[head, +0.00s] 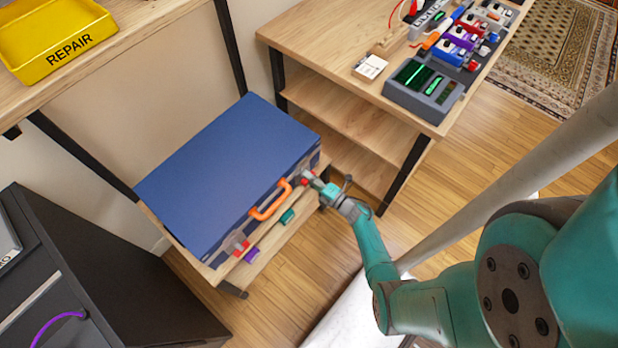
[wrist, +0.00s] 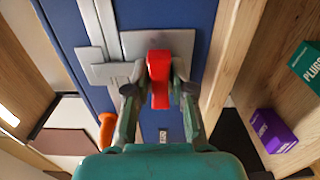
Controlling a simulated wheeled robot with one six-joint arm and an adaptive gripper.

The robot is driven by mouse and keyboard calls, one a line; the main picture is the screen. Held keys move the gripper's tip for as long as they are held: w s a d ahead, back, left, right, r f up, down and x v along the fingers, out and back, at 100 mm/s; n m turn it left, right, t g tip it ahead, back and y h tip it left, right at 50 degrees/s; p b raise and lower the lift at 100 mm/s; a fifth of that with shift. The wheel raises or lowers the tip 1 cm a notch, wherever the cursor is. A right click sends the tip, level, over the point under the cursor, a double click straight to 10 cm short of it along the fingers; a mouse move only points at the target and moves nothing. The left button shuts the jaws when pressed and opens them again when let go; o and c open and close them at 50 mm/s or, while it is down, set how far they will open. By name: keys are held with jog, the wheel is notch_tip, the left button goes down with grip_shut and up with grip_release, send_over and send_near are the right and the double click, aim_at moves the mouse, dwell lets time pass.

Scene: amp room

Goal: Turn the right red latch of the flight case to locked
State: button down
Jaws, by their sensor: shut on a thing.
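The blue flight case (head: 225,175) lies closed on a low wooden stand, its front face toward my arm. Its right red latch (head: 305,180) sits at the right end of the front, beyond the orange handle (head: 272,203). The left red latch (head: 241,247) is at the other end. My gripper (head: 317,184) is at the right latch. In the wrist view, the right red latch (wrist: 159,72) stands between my fingers on a grey metal plate (wrist: 150,42), its long side upright in the picture. My gripper (wrist: 159,92) is shut on it. I cannot tell whether it is locked.
On the shelf under the case are a green box (head: 287,216) and a purple box (head: 251,254); the wrist view shows the purple box (wrist: 272,131) at right. A wooden workbench (head: 310,35) with pedals stands behind right. A black cabinet (head: 90,270) stands left. Floor in front is open.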

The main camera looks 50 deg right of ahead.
jog(key=c, duration=1)
grip_release()
jog(key=s, duration=0.7)
jog(key=shift+s, duration=0.25)
